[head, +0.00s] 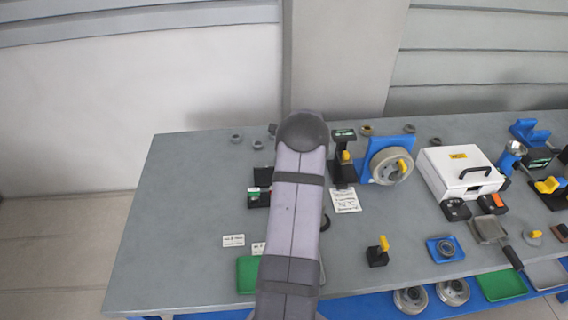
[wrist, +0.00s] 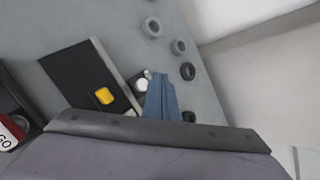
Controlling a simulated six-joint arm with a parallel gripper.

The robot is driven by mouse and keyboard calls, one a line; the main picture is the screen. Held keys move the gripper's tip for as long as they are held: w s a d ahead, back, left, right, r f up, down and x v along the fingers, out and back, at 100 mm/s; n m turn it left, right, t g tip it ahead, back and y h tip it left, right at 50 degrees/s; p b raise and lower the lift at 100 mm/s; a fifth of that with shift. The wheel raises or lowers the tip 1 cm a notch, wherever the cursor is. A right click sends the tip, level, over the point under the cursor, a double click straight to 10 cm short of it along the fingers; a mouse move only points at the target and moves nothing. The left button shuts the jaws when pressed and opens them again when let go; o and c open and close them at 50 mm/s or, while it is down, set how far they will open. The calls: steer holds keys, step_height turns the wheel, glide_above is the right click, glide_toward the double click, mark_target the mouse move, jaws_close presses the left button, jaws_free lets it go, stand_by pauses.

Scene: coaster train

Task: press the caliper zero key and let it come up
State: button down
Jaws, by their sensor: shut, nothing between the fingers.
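In the wrist view a black flat body (wrist: 78,72) with a pale edge carries a square yellow key (wrist: 104,96), which looks like the caliper zero key. My gripper (wrist: 160,80) shows as a narrow blue-grey pair of fingers, shut and empty. In the picture the fingertips are to the right of the yellow key, with a gap between. Their height above it cannot be told. A small silver-white round part (wrist: 143,82) shows beside the fingers. In the head view my arm hides the gripper and the key.
Several small grey rings (wrist: 179,47) lie on the grey table (head: 180,215). A black stand (head: 343,170) is right of my arm.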

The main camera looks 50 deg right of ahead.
steer(key=shift+f+b, duration=0.7)
steer(key=shift+f, duration=0.3)
steer(key=shift+f, duration=0.1)
stand_by(1.3)
steer(key=shift+f+b, duration=0.35)
steer(key=shift+b, duration=0.15)
steer(key=shift+f+b, duration=0.5)
steer(key=shift+b, duration=0.1)
stand_by(0.7)
steer(key=shift+r, duration=0.1)
stand_by(0.4)
steer(key=shift+r+p, duration=0.7)
steer(key=shift+r, duration=0.1)
steer(key=shift+r, duration=0.1)
steer(key=shift+r+p, duration=2.15)
steer(key=shift+r, duration=0.25)
